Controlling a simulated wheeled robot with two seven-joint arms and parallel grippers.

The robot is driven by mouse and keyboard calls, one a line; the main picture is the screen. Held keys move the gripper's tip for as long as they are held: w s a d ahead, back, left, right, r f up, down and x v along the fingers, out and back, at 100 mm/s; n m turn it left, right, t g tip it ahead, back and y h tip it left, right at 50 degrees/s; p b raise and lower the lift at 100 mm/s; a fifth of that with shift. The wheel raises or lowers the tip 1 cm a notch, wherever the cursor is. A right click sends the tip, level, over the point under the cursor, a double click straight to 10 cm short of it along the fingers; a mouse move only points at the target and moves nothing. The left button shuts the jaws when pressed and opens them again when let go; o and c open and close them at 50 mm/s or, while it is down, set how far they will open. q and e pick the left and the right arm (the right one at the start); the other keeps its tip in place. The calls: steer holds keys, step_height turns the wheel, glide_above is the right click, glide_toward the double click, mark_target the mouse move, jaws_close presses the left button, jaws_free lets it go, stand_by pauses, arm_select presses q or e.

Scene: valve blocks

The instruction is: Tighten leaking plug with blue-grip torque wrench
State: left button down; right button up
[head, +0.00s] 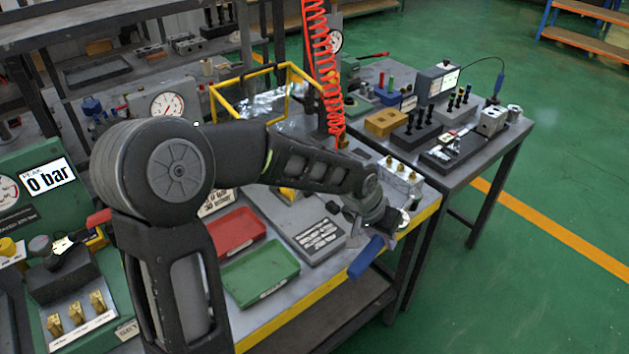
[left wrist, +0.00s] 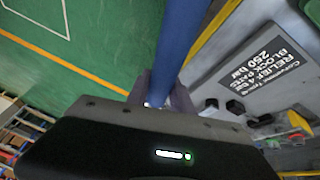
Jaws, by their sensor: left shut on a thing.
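My left gripper (head: 374,228) is at the front right corner of the workbench, shut on the blue-grip torque wrench (head: 366,258). The blue grip slants down to the left, just beyond the bench's yellow edge. In the left wrist view the blue grip (left wrist: 184,38) runs up from between the jaws (left wrist: 160,98). The wrench's head is mostly hidden by my gripper. A metal block with brass fittings (head: 402,178) sits on the bench behind my gripper. I cannot tell which plug leaks. My right gripper is not in view.
A red tray (head: 234,232) and a green tray (head: 262,274) lie left of my gripper. A labelled dark plate (head: 318,238) lies between. A red coiled hose (head: 326,70) hangs behind. A second table (head: 500,150) with tools stands behind right. Open green floor (head: 560,180) lies right.

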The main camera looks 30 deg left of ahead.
arm_select(q)
steer(key=a+r+n+y+b, duration=0.2)
steer(key=a+r+n, duration=0.2)
steer(key=a, duration=0.5)
steer(key=a+r+n+y+b, duration=0.1)
steer(key=a+r+n, duration=0.3)
steer(key=a, duration=0.5)
steer(key=shift+n+y+b, duration=0.4)
steer(key=shift+n, duration=0.3)
steer(key=shift+s+d, duration=0.1)
steer(key=shift+f+b, duration=2.3)
steer(key=shift+b, duration=0.1)
